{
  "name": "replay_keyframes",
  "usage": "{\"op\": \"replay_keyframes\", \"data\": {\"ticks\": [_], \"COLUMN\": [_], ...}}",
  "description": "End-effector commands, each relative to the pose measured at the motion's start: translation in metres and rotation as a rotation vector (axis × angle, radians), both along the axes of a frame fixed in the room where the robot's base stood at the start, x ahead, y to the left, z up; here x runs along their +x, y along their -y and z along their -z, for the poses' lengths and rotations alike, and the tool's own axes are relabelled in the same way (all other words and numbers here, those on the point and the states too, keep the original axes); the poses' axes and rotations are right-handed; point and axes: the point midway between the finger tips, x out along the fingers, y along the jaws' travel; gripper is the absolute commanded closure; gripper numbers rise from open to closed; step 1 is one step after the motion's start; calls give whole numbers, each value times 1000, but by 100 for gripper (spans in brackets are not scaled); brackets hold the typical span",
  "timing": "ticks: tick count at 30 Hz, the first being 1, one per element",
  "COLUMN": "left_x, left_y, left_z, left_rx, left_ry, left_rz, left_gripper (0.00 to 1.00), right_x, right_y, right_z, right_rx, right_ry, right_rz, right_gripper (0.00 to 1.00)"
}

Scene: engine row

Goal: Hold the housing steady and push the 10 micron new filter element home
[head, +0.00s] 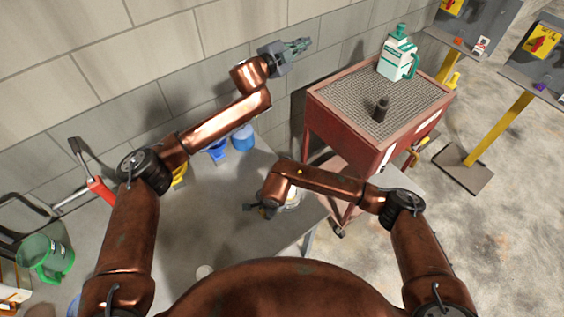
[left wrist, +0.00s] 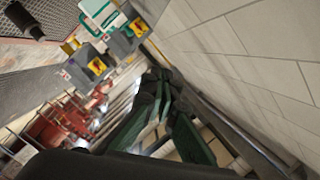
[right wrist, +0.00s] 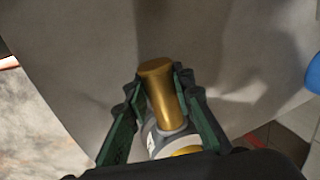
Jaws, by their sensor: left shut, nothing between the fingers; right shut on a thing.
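My left gripper (head: 297,47) is shut and empty, raised near the block wall and well away from the bench. Its green-padded fingers also show in the left wrist view (left wrist: 165,120). My right gripper (head: 262,208) is low over the grey bench. In the right wrist view its fingers (right wrist: 160,82) are shut on a gold-coloured cylinder (right wrist: 158,82), which joins a grey collar and a white body (right wrist: 160,142). The white body shows partly beside the gripper in the head view (head: 293,199). I cannot tell which part is the housing and which the filter element.
The grey bench (head: 225,215) has blue containers (head: 242,138) at its wall side. A red cabinet (head: 340,135) with a mesh top bears a dark cylinder (head: 381,109) and a white-and-green jug (head: 398,58). A green bucket (head: 45,257) stands at far left.

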Motion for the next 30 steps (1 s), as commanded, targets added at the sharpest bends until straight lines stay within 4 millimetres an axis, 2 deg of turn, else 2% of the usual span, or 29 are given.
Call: {"op": "replay_keyframes", "data": {"ticks": [4,8,11,15,19,24,27,30], "left_x": [-1,-24,-51,-101,-154,-219,-246,-265], "left_y": [-17,-26,-30,-37,-44,-58,-65,-71], "left_z": [66,123,161,205,234,255,259,260], "left_rx": [166,328,455,625,776,933,996,1033], "left_ry": [-183,-336,-446,-583,-689,-788,-821,-840], "left_rz": [-57,-33,22,148,307,530,638,715], "left_gripper": [100,100,100,100,100,100,100,100], "right_x": [0,0,0,0,0,0,0,0], "right_y": [0,0,0,0,0,0,0,0], "right_z": [-1,0,0,0,0,0,-1,-1], "right_rx": [1,1,1,1,1,1,1,1], "right_ry": [1,0,1,1,1,1,1,1], "right_rz": [0,0,0,0,0,0,0,0], "right_gripper": [100,100,100,100,100,100,100,100]}}
